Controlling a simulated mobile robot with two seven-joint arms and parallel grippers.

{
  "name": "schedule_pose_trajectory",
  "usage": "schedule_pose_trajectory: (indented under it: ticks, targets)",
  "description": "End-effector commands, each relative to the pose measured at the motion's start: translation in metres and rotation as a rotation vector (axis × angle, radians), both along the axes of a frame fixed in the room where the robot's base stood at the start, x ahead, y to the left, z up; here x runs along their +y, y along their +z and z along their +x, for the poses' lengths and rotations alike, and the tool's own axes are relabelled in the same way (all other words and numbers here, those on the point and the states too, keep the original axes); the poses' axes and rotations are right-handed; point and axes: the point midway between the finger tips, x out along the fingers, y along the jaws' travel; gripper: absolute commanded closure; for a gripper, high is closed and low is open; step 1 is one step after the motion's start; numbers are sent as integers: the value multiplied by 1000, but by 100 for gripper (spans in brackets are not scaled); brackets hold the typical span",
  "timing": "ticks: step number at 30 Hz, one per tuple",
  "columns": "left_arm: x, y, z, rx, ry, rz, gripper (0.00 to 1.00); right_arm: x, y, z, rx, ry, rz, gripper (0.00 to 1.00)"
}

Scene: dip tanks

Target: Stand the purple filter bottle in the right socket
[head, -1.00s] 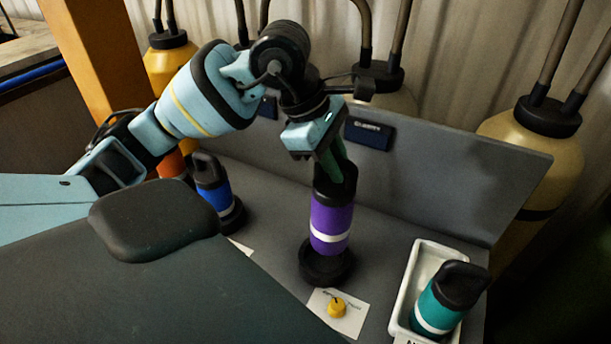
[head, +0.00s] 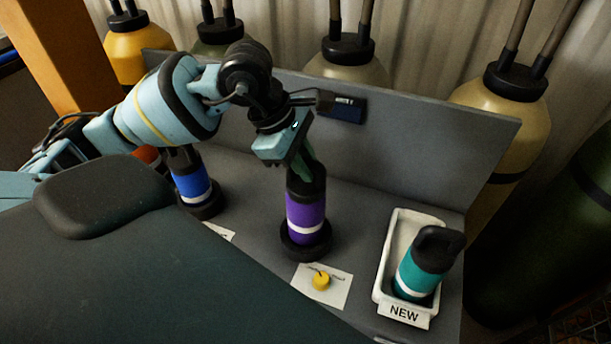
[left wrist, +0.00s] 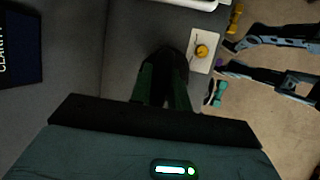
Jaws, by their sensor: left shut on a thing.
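The purple filter bottle (head: 306,217), with a white band and black cap, stands upright at the round black right socket (head: 305,251) in the head view. Its lower end is within the socket's outline; whether it is fully seated cannot be told. My left gripper (head: 305,168) is above the bottle and shut on its black cap, partly hiding it. In the left wrist view, the gripper's dark green fingers (left wrist: 166,85) close around the dark cap. My right gripper is not in view.
A blue bottle (head: 191,180) stands in another black socket to the left. A teal bottle (head: 422,268) is in a white tray (head: 394,250) labelled NEW at right. A paper card (head: 338,288) with a yellow knob (head: 321,280) lies in front. A grey panel (head: 430,135) stands behind.

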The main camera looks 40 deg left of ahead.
Motion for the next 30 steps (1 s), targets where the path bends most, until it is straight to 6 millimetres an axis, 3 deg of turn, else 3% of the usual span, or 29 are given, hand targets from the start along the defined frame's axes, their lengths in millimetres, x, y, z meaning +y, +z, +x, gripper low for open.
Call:
schedule_pose_trajectory:
  ticks: [11,24,25,30]
  targets:
    - [0,-35,0,-1,1,-1,100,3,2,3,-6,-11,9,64]
    - [0,-41,0,-1,1,-1,100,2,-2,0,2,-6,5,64]
    - [0,-41,0,1,1,1,78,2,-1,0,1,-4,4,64]
    - [0,-40,0,1,1,0,60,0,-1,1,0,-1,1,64]
